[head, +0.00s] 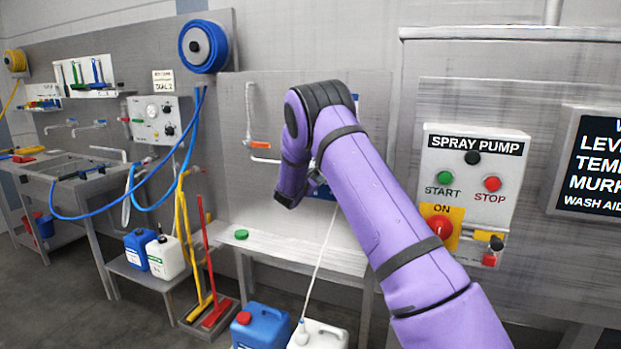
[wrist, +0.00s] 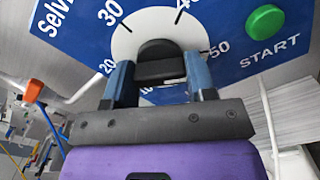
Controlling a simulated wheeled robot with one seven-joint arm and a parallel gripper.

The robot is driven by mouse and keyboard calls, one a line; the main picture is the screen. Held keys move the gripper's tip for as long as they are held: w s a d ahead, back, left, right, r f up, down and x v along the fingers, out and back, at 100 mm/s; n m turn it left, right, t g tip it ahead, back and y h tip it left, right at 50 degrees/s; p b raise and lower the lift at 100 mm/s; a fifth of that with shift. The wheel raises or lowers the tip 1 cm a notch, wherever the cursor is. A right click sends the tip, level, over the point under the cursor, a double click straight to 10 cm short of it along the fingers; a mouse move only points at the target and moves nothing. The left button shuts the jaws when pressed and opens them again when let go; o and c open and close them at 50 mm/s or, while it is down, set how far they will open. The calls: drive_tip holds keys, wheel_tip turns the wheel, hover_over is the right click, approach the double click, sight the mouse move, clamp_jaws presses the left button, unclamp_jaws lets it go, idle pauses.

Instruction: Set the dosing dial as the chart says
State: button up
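The dosing dial (wrist: 160,62) is a black knob on a white disc, set in a blue plate (wrist: 232,22) marked 20, 30 and 50, with a green START button (wrist: 265,20). My gripper (wrist: 160,72) has one blue finger on each side of the knob, and the knob fills the gap, so it looks shut on it. The knob's pointer and some numbers are hidden. In the head view my arm covers most of the plate. A small card (head: 163,81) reads "DIAL 2". A dark board (head: 592,165) at right is cut off, showing "LEVEL", "TEMP", "MURK", "WASH AID".
A spray pump panel (head: 472,180) with START and STOP buttons is right of my arm. A steel shelf (head: 290,248) runs below the plate, with canisters (head: 262,327) under it. An orange-handled tap (head: 260,145) is just left of my gripper.

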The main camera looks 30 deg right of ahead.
drive_tip(key=shift+n, duration=0.4)
drive_tip(key=n, duration=0.4)
drive_tip(key=shift+a+n, duration=0.1)
drive_tip(key=shift+n, duration=0.3)
drive_tip(key=n, duration=1.2)
drive_tip(key=shift+f+n, duration=0.1)
drive_tip(key=shift+n, duration=0.3)
drive_tip(key=n, duration=0.5)
drive_tip(key=shift+n, duration=0.3)
drive_tip(key=o, duration=0.9)
drive_tip(key=shift+o, duration=0.2)
drive_tip(key=shift+a, duration=0.1)
